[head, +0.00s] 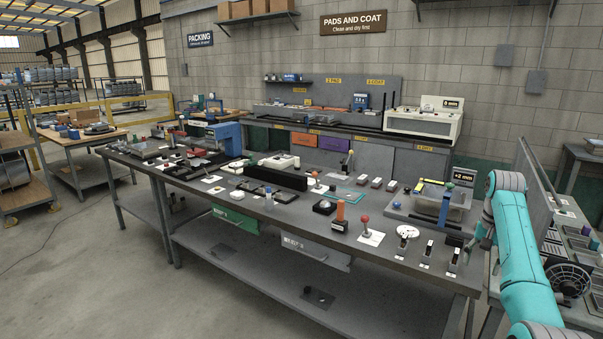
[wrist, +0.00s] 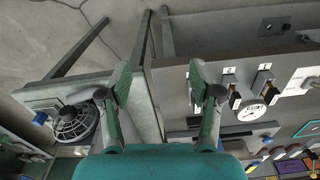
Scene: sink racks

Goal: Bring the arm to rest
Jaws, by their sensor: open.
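My gripper (wrist: 158,80) is open and empty in the wrist view, its two fingers spread wide. Between the fingertips there is the gap and edge between two benches, with nothing held. In the head view my teal arm (head: 508,225) stands at the right, by the right end of the long workbench (head: 250,222). My gripper (head: 484,232) shows there only in part, beside the arm, above the bench's right end.
Lever switches (head: 452,258) and a round dial (head: 407,231) sit near the bench's right corner. A red-knobbed lever (head: 364,220) stands left of them. A round fan grille (head: 567,279) lies right of my arm. A fixture with a "+2 mm" display (head: 465,176) stands close behind.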

